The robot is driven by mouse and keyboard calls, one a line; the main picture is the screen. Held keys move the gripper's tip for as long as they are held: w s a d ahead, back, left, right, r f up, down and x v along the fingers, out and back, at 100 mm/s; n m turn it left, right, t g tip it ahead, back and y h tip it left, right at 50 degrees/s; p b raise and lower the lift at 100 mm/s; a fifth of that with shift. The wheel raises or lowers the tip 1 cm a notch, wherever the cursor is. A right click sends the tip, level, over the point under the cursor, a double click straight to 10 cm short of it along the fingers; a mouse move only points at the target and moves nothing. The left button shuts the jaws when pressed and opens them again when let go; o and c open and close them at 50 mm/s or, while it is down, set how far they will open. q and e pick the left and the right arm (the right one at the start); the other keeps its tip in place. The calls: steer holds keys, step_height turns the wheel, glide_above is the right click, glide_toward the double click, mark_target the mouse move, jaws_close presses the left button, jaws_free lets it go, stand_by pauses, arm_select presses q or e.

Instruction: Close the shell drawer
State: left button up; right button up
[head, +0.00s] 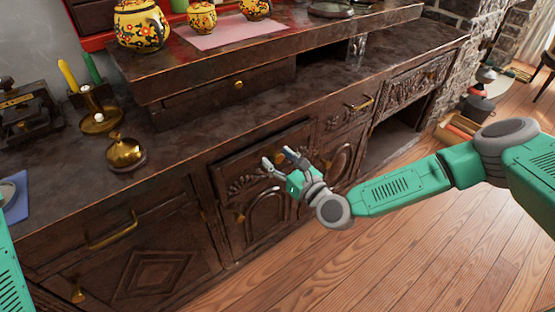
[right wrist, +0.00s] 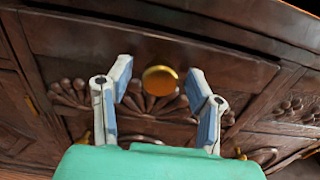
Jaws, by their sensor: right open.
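The shell drawer (head: 238,168) is a dark wooden drawer in the middle of the cabinet front, with carved shell fans. It stands out a little from the cabinet. The right wrist view shows its front (right wrist: 85,42) and its round brass knob (right wrist: 160,80). My right gripper (head: 277,160) is in front of the drawer. In the right wrist view its fingers (right wrist: 160,88) are spread wide to either side of the knob, and no contact shows. The gripper hides part of the drawer front in the head view. My left gripper is out of view.
Below the drawer is an arched cabinet door (head: 265,215). A brass bell (head: 125,153) and a candle holder (head: 100,118) stand on the counter (head: 190,146). Painted teapots (head: 141,25) stand on the upper shelf. The wooden floor (head: 400,250) in front is clear.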

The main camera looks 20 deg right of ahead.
mark_target(269, 150)
steer(key=shift+w+d, duration=0.1)
steer(key=shift+d, duration=0.05)
steer(key=shift+a, duration=0.25)
jaws_close()
steer(key=b+x, duration=0.3)
steer(key=shift+w+r, duration=0.1)
steer(key=shift+w, duration=0.3)
jaws_free()
steer(key=shift+a, duration=0.1)
